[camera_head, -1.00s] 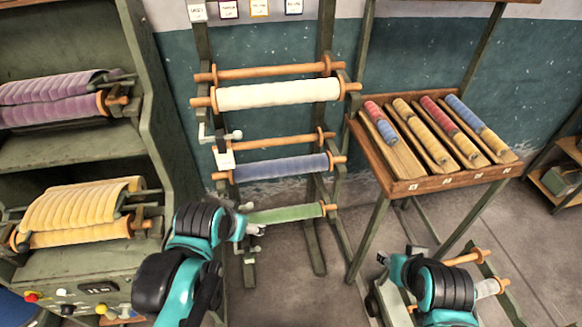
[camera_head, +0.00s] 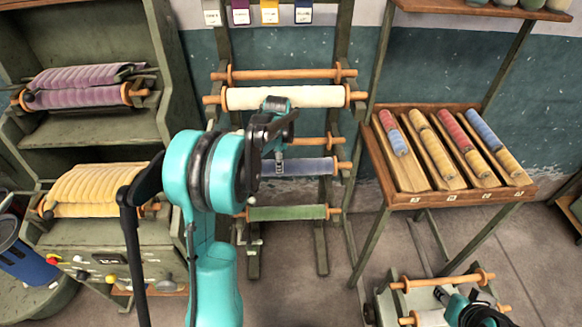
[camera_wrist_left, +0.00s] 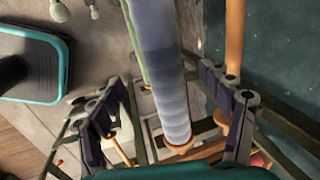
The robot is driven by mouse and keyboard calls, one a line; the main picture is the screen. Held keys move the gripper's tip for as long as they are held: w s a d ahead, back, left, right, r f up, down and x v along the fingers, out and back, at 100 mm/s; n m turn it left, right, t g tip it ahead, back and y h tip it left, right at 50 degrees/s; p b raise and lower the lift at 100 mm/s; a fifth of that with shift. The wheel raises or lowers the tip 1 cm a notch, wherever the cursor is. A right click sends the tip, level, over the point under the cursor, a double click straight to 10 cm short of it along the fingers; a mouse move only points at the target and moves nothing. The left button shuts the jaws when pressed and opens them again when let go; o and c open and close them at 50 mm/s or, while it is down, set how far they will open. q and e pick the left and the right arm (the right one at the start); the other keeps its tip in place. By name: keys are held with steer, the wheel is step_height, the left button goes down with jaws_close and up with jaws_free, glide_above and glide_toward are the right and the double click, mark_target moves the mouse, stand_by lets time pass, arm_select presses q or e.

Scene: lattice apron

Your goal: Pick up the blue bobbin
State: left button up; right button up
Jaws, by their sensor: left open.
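The blue bobbin (camera_head: 305,167) lies level on the middle rung of the rack in the head view, its left part hidden by my left gripper (camera_head: 273,148). In the left wrist view the blue bobbin (camera_wrist_left: 168,85) runs down between the two spread fingers of my left gripper (camera_wrist_left: 165,118), with its orange end flange near the palm side. The fingers are open, one on each side of it. I cannot tell whether either touches it. Part of my right arm shows at the bottom right of the head view; its right gripper (camera_head: 441,294) is small and unclear.
A cream bobbin (camera_head: 285,97) sits above and a green bobbin (camera_head: 287,213) below on the rack. Purple (camera_head: 80,97) and yellow (camera_head: 95,190) rolls lie on the left machine. A slanted tray (camera_head: 460,195) of coloured rolls stands right. A low cart (camera_head: 385,305) is at lower right.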

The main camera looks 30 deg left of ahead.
mark_target(287, 168)
arm_select(q)
steer(key=shift+w+f, duration=0.15)
steer(key=shift+f, duration=0.3)
steer(key=b+x, duration=0.1)
steer(key=x, duration=0.1)
steer(key=shift+a+f, duration=0.2)
steer(key=shift+f, duration=0.1)
steer(key=b+x, duration=0.1)
steer(key=x, duration=0.3)
steer(key=shift+w+a+f+b, duration=0.15)
steer(key=shift+a+f+b, duration=0.05)
steer(key=shift+b, duration=0.1)
steer(key=shift+r, duration=0.15)
steer(key=shift+c, duration=1)
steer(key=c, duration=1.5)
